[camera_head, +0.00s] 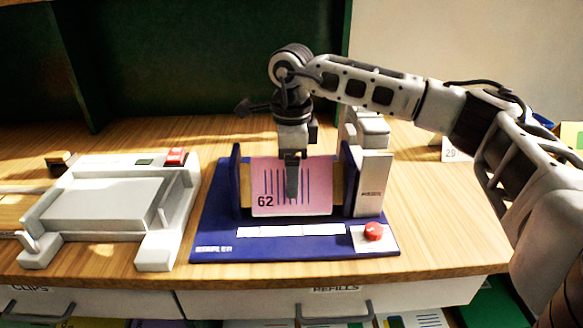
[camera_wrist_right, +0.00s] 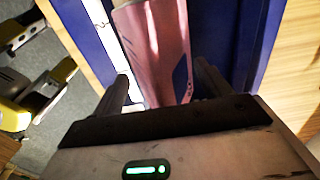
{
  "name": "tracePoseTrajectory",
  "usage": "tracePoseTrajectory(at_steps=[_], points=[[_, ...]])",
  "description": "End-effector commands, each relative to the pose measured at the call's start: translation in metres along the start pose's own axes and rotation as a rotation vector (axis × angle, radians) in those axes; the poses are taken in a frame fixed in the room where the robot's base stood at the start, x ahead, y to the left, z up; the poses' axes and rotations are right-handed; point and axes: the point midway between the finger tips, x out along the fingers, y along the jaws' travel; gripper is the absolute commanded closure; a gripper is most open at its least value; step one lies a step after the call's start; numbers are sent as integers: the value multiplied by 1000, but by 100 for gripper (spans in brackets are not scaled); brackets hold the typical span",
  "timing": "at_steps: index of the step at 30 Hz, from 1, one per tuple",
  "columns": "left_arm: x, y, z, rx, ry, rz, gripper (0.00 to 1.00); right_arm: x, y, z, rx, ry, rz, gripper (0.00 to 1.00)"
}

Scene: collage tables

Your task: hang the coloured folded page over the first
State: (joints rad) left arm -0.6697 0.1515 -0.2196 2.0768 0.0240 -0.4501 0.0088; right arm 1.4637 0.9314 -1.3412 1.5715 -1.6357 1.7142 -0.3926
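A pink folded page (camera_head: 315,187) with a dark 62 and vertical stripes hangs in the blue stapler station (camera_head: 215,223), over a wooden bar (camera_head: 246,186) between its uprights. The pink page also shows in the wrist view (camera_wrist_right: 158,50). A first page under it cannot be made out. My right gripper (camera_head: 292,190) points down at the page, one finger in front of its face. In the wrist view, the right gripper's fingers (camera_wrist_right: 163,88) stand apart on either side of the page, with a visible gap. My left gripper is out of view.
A red button (camera_head: 373,231) sits at the station's front right. A grey-white machine with a red button (camera_head: 175,156) stands to the left on the wooden table (camera_head: 440,245). A card marked 29 (camera_head: 453,151) stands behind my right arm. Drawers lie below the table edge.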

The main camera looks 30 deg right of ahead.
Motion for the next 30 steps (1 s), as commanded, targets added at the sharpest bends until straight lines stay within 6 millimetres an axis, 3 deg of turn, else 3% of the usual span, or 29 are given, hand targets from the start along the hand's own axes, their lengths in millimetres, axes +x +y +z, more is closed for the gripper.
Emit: tracePoseTrajectory(at_steps=[7, 11, 24, 30], points=[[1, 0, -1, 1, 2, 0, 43, -3, 0, 0, 0, -1, -1, 23], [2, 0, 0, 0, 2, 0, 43, -19, 0, 1, -1, -4, -3, 23], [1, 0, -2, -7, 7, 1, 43, -123, 0, 0, 1, -2, -3, 23], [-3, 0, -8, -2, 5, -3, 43, -153, 0, 0, -1, 0, -2, 23]])
